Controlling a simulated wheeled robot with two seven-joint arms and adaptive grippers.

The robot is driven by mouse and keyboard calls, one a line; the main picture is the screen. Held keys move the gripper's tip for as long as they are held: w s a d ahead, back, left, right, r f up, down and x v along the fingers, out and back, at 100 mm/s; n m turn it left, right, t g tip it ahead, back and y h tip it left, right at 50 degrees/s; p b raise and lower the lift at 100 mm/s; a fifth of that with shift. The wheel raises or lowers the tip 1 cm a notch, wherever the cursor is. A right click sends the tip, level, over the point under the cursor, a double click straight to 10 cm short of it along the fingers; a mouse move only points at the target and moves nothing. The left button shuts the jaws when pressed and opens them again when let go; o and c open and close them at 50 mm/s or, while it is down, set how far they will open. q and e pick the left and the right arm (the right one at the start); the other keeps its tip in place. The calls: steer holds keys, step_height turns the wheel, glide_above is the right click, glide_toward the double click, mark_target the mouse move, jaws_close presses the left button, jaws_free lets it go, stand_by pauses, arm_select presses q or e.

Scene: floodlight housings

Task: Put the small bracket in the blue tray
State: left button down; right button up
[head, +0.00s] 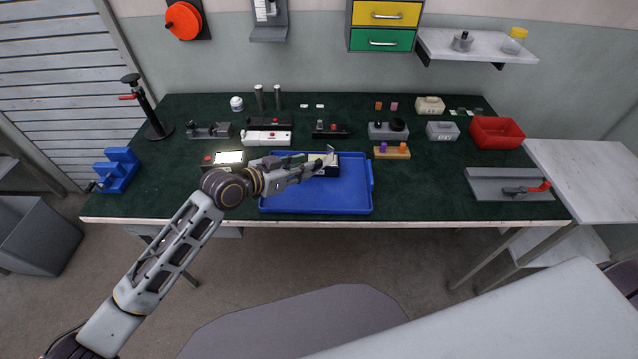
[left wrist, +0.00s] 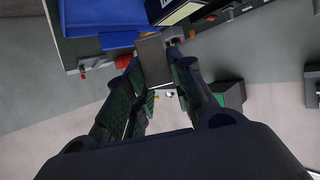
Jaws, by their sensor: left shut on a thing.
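My left gripper (head: 314,167) comes in from the left over the blue tray (head: 345,197). In the left wrist view the left gripper (left wrist: 153,78) is shut on a small flat grey piece, the small bracket (left wrist: 153,58), held between its fingertips. In the head view a thin grey edge of the bracket (head: 331,150) shows just beyond the fingers. The gripper partly hides it, and I cannot tell its height above the tray. The tray lies at the bench's front edge, its front part bare. My right gripper is not in view.
A dark box with a pale top (head: 327,163) shows beside the fingertips, at the tray's back. A lit box (head: 228,157) stands left of the tray. An orange block with pegs (head: 392,151) and a red bin (head: 496,132) are to the right. Green bench surface right of the tray is clear.

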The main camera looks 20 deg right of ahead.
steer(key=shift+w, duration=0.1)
arm_select(q)
step_height(320, 180, down, 6)
steer(key=shift+r, duration=0.25)
steer(key=shift+f, duration=0.4)
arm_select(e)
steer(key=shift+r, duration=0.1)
